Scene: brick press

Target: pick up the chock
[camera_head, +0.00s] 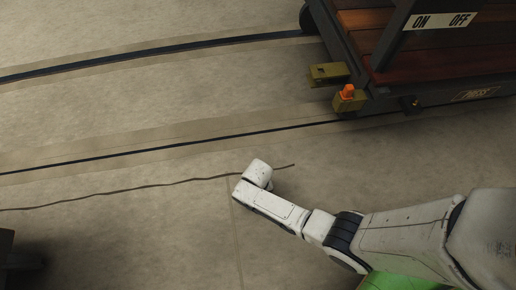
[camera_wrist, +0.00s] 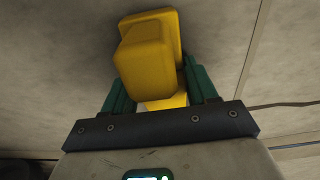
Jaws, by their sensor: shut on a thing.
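The yellow chock (camera_wrist: 148,52) fills the upper middle of the wrist view, a block with a wider, flared far end. My gripper (camera_wrist: 160,80) has a green finger on each side of it and is shut on it. A paler yellow part of the chock shows close to the dark palm bar. In the head view my wrist end (camera_head: 258,174) hangs over the bare floor, near the picture's middle. The fingers and the chock are hidden there. I cannot tell whether the chock touches the floor.
A wood-decked cart (camera_head: 440,45) with an ON/OFF sign (camera_head: 441,21) stands at upper right. An orange-topped fitting (camera_head: 347,98) and an olive bracket (camera_head: 328,73) jut from its corner. Two dark rails cross the floor. A dark object (camera_head: 18,262) sits at lower left.

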